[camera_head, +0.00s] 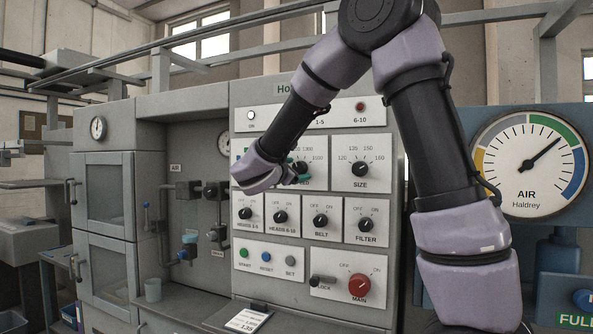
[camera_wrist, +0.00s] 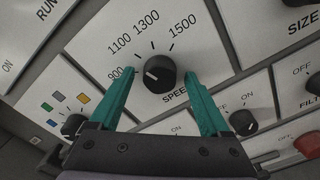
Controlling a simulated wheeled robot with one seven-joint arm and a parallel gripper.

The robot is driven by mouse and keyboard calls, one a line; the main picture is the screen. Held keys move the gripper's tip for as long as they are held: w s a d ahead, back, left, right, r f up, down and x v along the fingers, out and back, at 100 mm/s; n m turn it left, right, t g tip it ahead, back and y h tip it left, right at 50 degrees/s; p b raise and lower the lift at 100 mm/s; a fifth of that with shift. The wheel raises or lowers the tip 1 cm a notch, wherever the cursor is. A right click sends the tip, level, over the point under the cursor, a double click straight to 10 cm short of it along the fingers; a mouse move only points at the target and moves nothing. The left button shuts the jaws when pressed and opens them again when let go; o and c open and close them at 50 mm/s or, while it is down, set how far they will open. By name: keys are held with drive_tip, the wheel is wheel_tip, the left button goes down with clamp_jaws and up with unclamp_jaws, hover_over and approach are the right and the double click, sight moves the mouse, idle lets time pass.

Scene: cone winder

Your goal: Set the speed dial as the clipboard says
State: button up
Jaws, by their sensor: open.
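The speed dial (camera_wrist: 161,72) is a round black knob on a white plate marked 900, 1100, 1300 and 1500. Its white pointer mark appears to face the 900 side. My gripper (camera_wrist: 159,74) is open, with one teal finger on each side of the knob; I cannot tell whether either touches it. In the head view my gripper (camera_head: 297,174) is at the speed plate and mostly hides the dial. The clipboard (camera_head: 248,320) lies on the ledge below the panel. Its large bottom figure looks like 135, but the writing is too small to be sure.
The size dial (camera_head: 360,168) is to the right. Below are the heads, belt (camera_head: 320,219) and filter (camera_head: 366,224) knobs. Start, reset and set buttons (camera_head: 266,256) and the red main switch (camera_head: 360,286) are lower. A cup (camera_head: 153,290) stands at left.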

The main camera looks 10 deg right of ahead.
drive_tip(key=shift+w, duration=0.1)
clamp_jaws()
drive_tip(key=shift+m, duration=0.3)
drive_tip(key=m, duration=0.3)
drive_tip(key=shift+m, duration=2)
unclamp_jaws()
